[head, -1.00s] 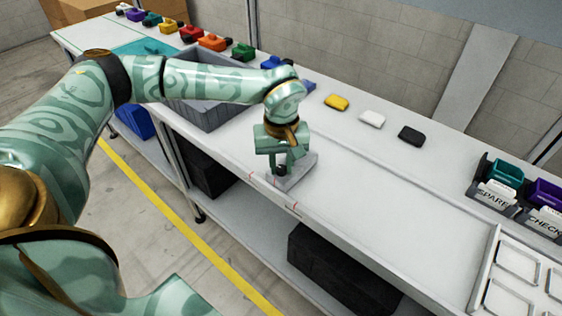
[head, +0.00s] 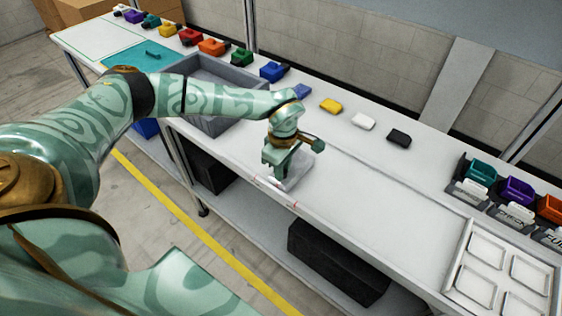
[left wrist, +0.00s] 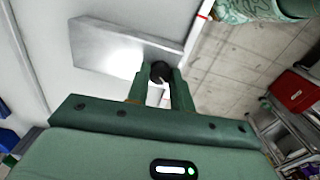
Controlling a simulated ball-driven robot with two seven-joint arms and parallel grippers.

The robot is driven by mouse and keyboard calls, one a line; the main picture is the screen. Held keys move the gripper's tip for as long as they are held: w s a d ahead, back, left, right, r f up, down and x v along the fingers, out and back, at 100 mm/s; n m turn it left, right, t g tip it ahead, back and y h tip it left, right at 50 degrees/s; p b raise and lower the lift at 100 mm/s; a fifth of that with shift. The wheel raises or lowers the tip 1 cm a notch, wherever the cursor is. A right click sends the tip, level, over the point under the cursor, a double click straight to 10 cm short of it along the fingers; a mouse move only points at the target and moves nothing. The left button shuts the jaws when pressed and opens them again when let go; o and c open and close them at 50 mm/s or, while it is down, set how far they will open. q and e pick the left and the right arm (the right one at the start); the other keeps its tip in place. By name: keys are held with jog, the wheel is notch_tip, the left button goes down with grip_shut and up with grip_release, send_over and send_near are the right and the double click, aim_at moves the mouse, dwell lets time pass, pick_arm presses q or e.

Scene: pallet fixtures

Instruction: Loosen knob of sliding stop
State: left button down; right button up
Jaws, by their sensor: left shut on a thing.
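The sliding stop (head: 298,170) is a light grey metal block near the front edge of the white bench. In the left wrist view the stop (left wrist: 115,50) is a bright metal plate with a dark round knob (left wrist: 160,70) at its end. My left gripper (left wrist: 161,84) is shut on the knob, one finger on each side. In the head view my left gripper (head: 275,172) is over the stop and hides the knob. My right gripper is not in view.
A grey bin (head: 220,118) stands left of the stop. Coloured blocks, including a yellow one (head: 331,106), line the bench's back. A white tray (head: 460,262) lies at the right. Red marks (head: 262,183) show at the front edge. The bench right of the stop is clear.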

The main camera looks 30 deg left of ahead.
pick_arm(q)
jog(key=n+p, duration=0.1)
jog(key=n, duration=0.1)
jog(key=n+p, duration=0.3)
jog(key=n, duration=0.1)
jog(key=shift+r+n+p, duration=0.25)
jog(key=shift+n+p, duration=0.05)
jog(key=n+p, duration=0.4)
jog(key=n, duration=0.2)
jog(key=n+p, duration=0.2)
jog(key=n, duration=0.2)
jog(key=n+p, duration=0.2)
jog(key=n, duration=0.1)
jog(key=shift+n, duration=0.3)
jog(key=n+p, duration=0.2)
jog(key=n, duration=0.1)
jog(key=shift+w, duration=0.1)
jog(key=shift+f+n+p, duration=0.15)
jog(key=shift+n+p, duration=0.5)
jog(key=shift+n, duration=0.85)
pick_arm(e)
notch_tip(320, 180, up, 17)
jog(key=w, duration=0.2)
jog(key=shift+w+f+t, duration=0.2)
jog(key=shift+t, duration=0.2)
pick_arm(q)
jog(key=c, duration=1.2)
grip_release()
